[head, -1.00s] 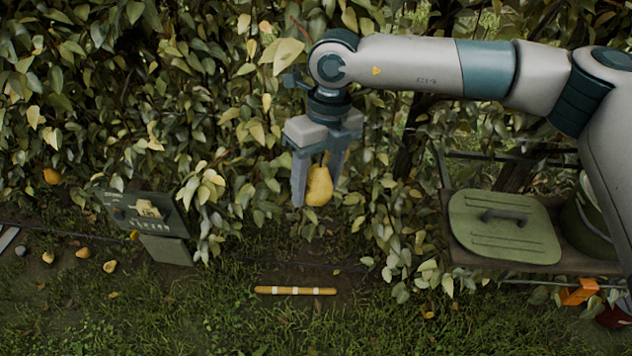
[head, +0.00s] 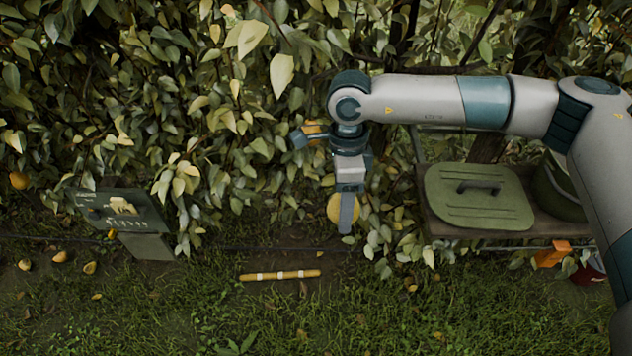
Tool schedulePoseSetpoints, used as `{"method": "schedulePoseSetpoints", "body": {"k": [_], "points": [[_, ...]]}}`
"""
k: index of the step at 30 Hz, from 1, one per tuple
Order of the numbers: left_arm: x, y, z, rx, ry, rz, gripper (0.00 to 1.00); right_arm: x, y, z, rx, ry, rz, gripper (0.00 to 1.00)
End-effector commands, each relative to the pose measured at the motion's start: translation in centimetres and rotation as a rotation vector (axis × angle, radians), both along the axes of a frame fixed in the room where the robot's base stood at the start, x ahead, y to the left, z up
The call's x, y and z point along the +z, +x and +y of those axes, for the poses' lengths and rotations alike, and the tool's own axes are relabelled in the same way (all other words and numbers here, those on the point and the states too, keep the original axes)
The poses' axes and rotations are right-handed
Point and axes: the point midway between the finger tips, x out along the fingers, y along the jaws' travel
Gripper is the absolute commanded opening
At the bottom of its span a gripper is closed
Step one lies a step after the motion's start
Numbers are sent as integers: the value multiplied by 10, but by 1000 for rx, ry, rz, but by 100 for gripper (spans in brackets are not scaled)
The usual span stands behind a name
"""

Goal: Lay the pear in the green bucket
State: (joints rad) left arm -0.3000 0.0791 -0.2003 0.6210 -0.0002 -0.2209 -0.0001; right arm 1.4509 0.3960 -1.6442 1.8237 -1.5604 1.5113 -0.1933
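The yellow pear (head: 333,208) is at the fingers of my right gripper (head: 346,226), in the air in front of the hedge. The gripper points down and is turned nearly edge-on, so the near finger hides part of the pear; it looks shut on it. The green bucket (head: 562,192) stands at the right on a shelf, partly hidden behind my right arm and beside a green lid (head: 478,211). The inside of the bucket cannot be seen. My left gripper is not in view.
The lid with its dark handle lies flat on the shelf (head: 450,229), left of the bucket. An orange object (head: 552,254) is below the shelf. A dark sign (head: 122,211) stands at left. A yellow banded stick (head: 280,275) and several fallen pears (head: 60,256) lie on the ground.

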Motion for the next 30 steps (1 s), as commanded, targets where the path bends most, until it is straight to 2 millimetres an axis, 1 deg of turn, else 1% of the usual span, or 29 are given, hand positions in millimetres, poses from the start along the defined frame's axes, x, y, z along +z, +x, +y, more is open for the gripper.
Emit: {"method": "schedulePoseSetpoints", "body": {"k": [1, 9, 15, 18, 21, 24, 30], "points": [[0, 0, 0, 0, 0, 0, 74, -10, -5, -12, 87, -2, 3, 24], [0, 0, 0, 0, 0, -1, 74, -56, -34, -70, 624, 1, 3, 24], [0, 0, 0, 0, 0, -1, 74, -85, -63, -112, 1030, 2, 4, 24], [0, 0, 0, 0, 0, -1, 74, -96, -76, -128, 1208, 2, 3, 24], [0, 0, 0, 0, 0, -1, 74, -103, -86, -141, 1349, 2, 1, 24], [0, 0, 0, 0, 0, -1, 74, -108, -94, -149, 1447, 3, 0, 24], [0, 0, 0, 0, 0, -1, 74, -111, -98, -155, 1522, 2, -2, 24]]}}
